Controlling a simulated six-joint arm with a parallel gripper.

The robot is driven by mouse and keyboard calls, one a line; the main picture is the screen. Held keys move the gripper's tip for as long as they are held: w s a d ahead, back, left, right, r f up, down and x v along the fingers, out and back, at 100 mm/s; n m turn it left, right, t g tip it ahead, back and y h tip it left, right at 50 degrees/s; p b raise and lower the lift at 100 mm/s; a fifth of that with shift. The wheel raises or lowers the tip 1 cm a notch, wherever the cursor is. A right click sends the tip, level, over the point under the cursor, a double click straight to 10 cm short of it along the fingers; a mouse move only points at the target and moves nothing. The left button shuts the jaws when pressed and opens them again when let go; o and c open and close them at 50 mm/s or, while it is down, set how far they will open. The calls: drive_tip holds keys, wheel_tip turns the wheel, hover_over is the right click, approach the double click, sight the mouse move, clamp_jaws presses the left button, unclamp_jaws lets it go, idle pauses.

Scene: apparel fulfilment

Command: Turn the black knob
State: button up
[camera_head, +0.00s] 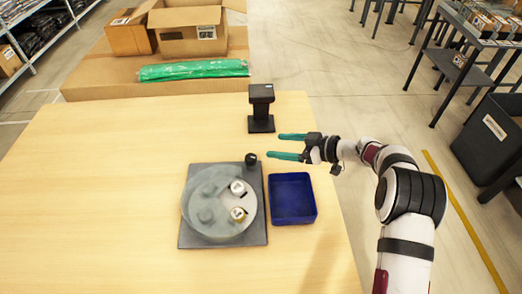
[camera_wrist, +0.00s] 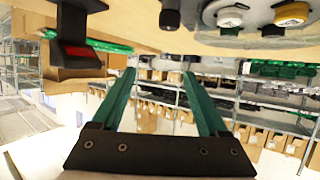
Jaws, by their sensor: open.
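The black knob (camera_head: 251,159) stands at the back right corner of a dark square base (camera_head: 223,239) on the table. In the wrist view the knob (camera_wrist: 169,19) shows at the top, just right of centre. A round grey disc (camera_head: 210,225) on the base carries a white-topped piece (camera_head: 238,188) and a gold-topped piece (camera_head: 239,214). My gripper (camera_head: 283,146) has green fingers, is open and empty, and is to the right of and slightly behind the knob, apart from it. In the wrist view its fingers (camera_wrist: 157,92) are spread wide with nothing between them.
A blue tray (camera_head: 314,205) sits right of the base. A black scanner-like stand (camera_head: 262,108) stands behind the knob, near my gripper. Cardboard boxes (camera_head: 188,42) and a green package (camera_head: 193,70) lie beyond the table. The table's left side is clear.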

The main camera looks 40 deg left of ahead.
drive_tip(key=v, duration=0.4)
drive_tip(key=shift+w+r, duration=0.3)
